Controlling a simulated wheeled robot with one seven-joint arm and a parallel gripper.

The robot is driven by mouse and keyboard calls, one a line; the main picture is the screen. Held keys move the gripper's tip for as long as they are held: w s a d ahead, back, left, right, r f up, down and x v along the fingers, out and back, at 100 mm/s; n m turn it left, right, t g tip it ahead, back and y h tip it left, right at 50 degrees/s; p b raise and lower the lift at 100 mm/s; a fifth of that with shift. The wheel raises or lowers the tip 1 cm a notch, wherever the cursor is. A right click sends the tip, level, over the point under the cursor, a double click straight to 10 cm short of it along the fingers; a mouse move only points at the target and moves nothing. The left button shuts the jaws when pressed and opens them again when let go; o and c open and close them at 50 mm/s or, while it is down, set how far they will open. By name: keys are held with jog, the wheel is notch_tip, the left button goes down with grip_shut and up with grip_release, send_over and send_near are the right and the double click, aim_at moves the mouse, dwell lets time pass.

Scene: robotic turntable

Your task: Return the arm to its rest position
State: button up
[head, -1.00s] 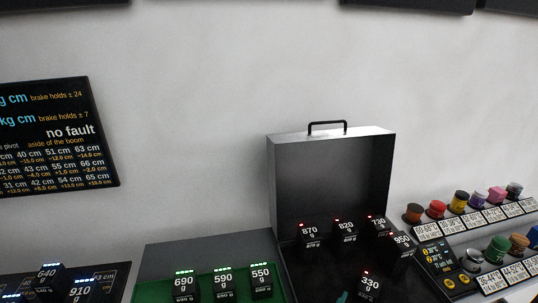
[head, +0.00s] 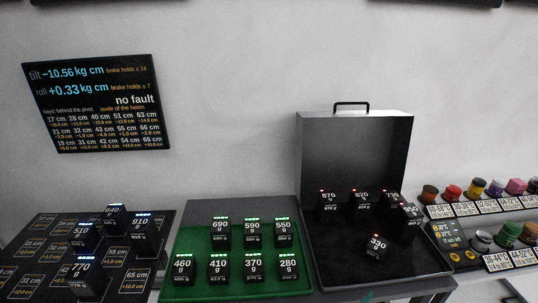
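My arm and gripper do not show clearly in the head view, so I cannot see whether the gripper is open or holds anything. The display panel (head: 95,104) on the wall reads tilt −10.56 kg cm, roll +0.33 kg cm and "no fault". On the dark marked board (head: 36,252) at the left stand black weights: 640 g (head: 115,219), 510 g (head: 84,238), 910 g (head: 141,231) and 770 g (head: 85,274).
A green tray (head: 201,251) holds several weights with green lights. An open black case (head: 352,158) holds several weights with red lights, the 330 g one (head: 376,247) nearest. Coloured jars (head: 452,193) stand on a labelled rack at the right.

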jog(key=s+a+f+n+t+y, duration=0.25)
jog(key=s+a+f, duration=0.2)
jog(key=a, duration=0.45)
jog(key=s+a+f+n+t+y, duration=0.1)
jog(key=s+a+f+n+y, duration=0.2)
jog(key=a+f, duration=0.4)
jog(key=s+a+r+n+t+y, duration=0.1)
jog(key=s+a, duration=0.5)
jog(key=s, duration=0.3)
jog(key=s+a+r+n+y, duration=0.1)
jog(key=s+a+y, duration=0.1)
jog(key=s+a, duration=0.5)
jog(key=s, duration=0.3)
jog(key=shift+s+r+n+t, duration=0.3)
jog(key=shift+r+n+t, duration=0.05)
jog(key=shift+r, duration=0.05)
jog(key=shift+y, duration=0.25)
